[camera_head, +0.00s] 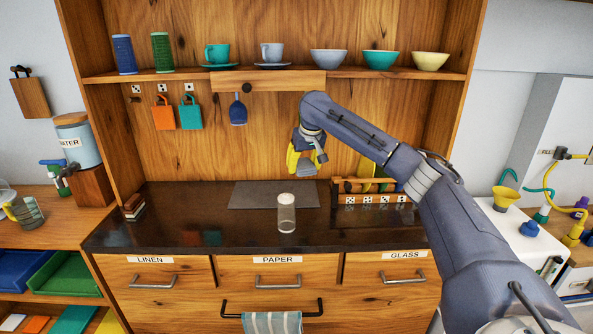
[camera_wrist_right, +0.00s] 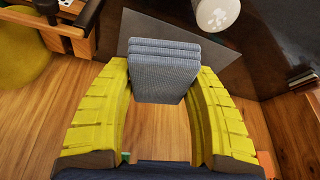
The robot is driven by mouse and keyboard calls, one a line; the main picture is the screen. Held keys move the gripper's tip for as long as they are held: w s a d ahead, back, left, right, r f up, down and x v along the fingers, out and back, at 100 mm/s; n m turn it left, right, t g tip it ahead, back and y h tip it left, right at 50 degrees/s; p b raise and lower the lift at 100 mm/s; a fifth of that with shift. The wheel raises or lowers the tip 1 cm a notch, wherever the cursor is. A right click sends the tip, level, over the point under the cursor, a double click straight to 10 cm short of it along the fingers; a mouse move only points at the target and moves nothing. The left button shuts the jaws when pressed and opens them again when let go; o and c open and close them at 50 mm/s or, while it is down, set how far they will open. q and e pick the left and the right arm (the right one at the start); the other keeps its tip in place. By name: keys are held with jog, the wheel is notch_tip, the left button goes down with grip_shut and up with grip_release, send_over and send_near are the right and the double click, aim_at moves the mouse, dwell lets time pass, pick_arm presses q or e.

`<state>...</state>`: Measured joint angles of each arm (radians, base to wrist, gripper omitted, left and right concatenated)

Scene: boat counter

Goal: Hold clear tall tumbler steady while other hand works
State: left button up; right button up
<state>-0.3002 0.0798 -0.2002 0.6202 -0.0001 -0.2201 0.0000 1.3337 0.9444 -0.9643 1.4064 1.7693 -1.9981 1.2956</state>
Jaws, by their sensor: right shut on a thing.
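A tall, clear-looking cylinder with a whitish top (camera_head: 286,212) stands upright on the dark counter. Its pale round top, with grey marks, also shows at the upper edge of the right wrist view (camera_wrist_right: 216,12). My left gripper is not visible.
A grey mat (camera_head: 250,196) lies on the counter behind the cylinder. A wooden rack with dice (camera_head: 374,199) stands to its right. A shelf above holds cups and bowls (camera_head: 329,60). A small stack (camera_head: 134,207) sits at the counter's left end; the counter's left front is clear.

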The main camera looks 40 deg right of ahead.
jog(key=d+r, duration=0.3)
jog(key=d, duration=0.6)
dwell(0.8)
jog(key=a+m, duration=0.1)
jog(key=a, duration=0.4)
jog(key=a+m, duration=0.1)
jog(key=a, duration=0.4)
jog(key=shift+w+h, duration=0.2)
jog(key=shift+h, duration=0.1)
jog(key=s+a+f+n, duration=0.2)
jog(key=s+a+f, duration=0.2)
jog(key=a, duration=0.6)
jog(key=s+a+f+n+y, duration=0.1)
jog(key=s+a+f, duration=0.4)
jog(key=a, duration=0.5)
jog(key=s+a+f+n+y, duration=0.1)
jog(key=s+a+f, duration=0.4)
jog(key=a, duration=0.5)
jog(key=s+n, duration=0.1)
jog(key=s, duration=0.1)
jog(key=shift+s+a+n, duration=0.3)
jog(key=shift+s, duration=0.05)
jog(key=shift+f, duration=0.1)
